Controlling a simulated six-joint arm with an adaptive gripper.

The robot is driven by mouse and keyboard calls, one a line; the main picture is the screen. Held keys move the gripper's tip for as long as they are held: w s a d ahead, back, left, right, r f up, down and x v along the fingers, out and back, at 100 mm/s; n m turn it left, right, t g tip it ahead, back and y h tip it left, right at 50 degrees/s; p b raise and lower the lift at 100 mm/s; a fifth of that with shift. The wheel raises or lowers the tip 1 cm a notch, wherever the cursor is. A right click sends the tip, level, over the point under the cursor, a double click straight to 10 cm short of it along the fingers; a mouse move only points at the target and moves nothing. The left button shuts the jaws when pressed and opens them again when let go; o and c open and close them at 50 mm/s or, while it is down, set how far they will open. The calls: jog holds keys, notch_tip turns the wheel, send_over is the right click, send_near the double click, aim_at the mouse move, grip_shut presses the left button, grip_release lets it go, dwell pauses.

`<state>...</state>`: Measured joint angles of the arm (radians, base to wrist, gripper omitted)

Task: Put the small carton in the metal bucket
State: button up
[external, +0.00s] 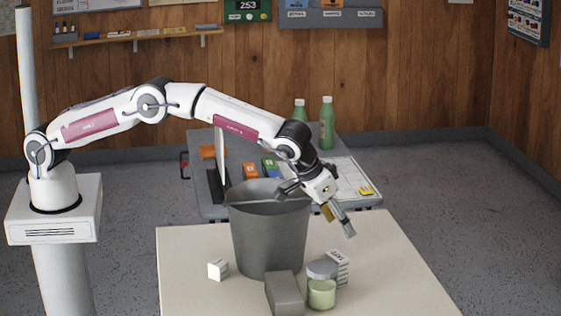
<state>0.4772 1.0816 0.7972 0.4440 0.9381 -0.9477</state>
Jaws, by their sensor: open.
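The grey metal bucket (268,240) stands upright on the pale table, with its open top facing up. A small white carton (218,269) sits on the table to the left of the bucket. A second white box with dark markings (339,266) stands to the right of the bucket, partly hidden behind a jar; I cannot tell for certain which of the two is the small carton. My gripper (338,220) is open, tilted downward, just right of the bucket's rim and above the marked box. Nothing shows between its fingers.
A jar with a grey lid and pale green contents (322,291) and a grey block (284,294) stand close in front of the bucket. The pale table (400,270) is clear on the right. Behind, a grey table (210,205) holds green bottles (327,124) and small boxes.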

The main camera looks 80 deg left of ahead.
jog(key=s+a+r, duration=0.4)
jog(key=a+r, duration=0.1)
jog(key=r, duration=0.3)
jog(key=s+a+r, duration=0.3)
jog(key=a+r, duration=0.3)
jog(key=r, duration=0.2)
jog(key=s+a+r+m, duration=0.1)
jog(key=s+a+r, duration=0.3)
jog(key=s, duration=0.3)
jog(key=s+a+r, duration=0.5)
jog(key=s, duration=0.1)
jog(key=s+a+r+m+h, duration=0.1)
jog(key=s+a, duration=0.2)
jog(key=s, duration=0.5)
jog(key=s+a+r, duration=0.1)
jog(key=s+a, duration=0.2)
jog(key=s, duration=0.5)
jog(key=s+a+f, duration=0.1)
jog(key=s+f, duration=0.2)
jog(key=s, duration=0.5)
jog(key=s+a+f+m, duration=0.1)
jog(key=s+f, duration=0.2)
jog(key=s, duration=0.5)
jog(key=shift+f+h, duration=0.3)
jog(key=shift+h, duration=0.1)
jog(key=shift+o, duration=0.5)
